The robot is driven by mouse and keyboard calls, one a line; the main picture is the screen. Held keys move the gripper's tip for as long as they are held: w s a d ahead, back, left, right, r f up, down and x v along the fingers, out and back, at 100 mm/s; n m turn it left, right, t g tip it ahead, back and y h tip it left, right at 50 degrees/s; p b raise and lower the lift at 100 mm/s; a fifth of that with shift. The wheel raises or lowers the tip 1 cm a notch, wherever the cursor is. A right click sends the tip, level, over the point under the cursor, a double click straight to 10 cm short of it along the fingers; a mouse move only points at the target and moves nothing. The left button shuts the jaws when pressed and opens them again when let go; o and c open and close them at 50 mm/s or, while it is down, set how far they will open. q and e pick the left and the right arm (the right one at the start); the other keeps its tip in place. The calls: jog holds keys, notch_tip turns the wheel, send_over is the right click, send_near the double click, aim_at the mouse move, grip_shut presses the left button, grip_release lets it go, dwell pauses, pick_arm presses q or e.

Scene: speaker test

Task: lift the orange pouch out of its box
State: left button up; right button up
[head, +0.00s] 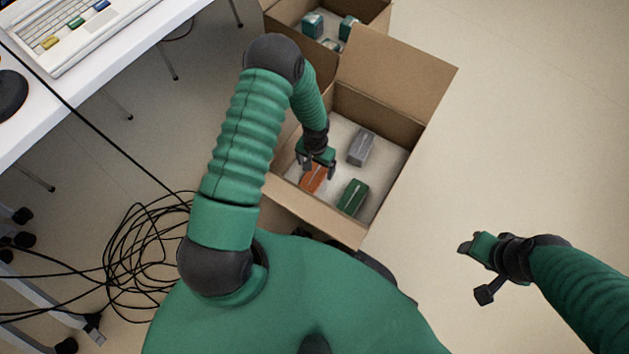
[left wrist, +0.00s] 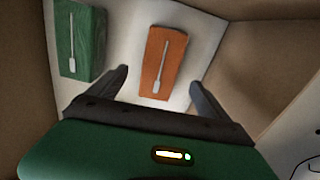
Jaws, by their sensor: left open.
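The orange pouch (head: 314,180) lies on the pale floor of an open cardboard box (head: 432,92). In the left wrist view the orange pouch (left wrist: 163,62) shows a pale tool-shaped mark on top. My left gripper (head: 318,172) reaches down into the box over the pouch and partly hides it in the head view. In the left wrist view my left gripper's fingers (left wrist: 160,88) are spread wide, with the pouch ahead of and between them, not gripped. My right gripper (head: 476,270) hangs outside the box at the right, its fingers apart and empty.
A green pouch (head: 353,196) and a grey pouch (head: 361,147) lie in the same box. A second box (head: 377,15) with several items stands behind. A white table (head: 110,50) is at upper left. Black cables (head: 140,255) lie coiled on the floor; the right floor is clear.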

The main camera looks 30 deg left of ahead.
pick_arm(q)
notch_tip(320, 180, down, 2)
jog(key=shift+b, duration=0.3)
jog(key=f+b, duration=0.4)
jog(key=f, duration=0.1)
jog(key=shift+s+b, duration=0.3)
jog(key=shift+r, duration=0.15)
pick_arm(e)
jog(key=x, duration=0.2)
jog(key=s+x, duration=0.1)
jog(key=x, duration=0.2)
jog(key=shift+d+f, duration=0.1)
jog(key=shift+f, duration=0.25)
pick_arm(q)
jog(key=shift+c, duration=0.6)
jog(key=c, duration=1.3)
notch_tip(320, 180, up, 10)
jog(key=p, duration=0.7)
jog(key=shift+f, duration=0.2)
jog(key=shift+c, duration=0.2)
jog(key=shift+r, duration=0.35)
jog(key=shift+f, duration=0.1)
pick_arm(e)
jog(key=w+v, duration=0.1)
jog(key=v, duration=0.5)
jog(key=shift+r, duration=0.45)
jog(key=shift+w, duration=0.1)
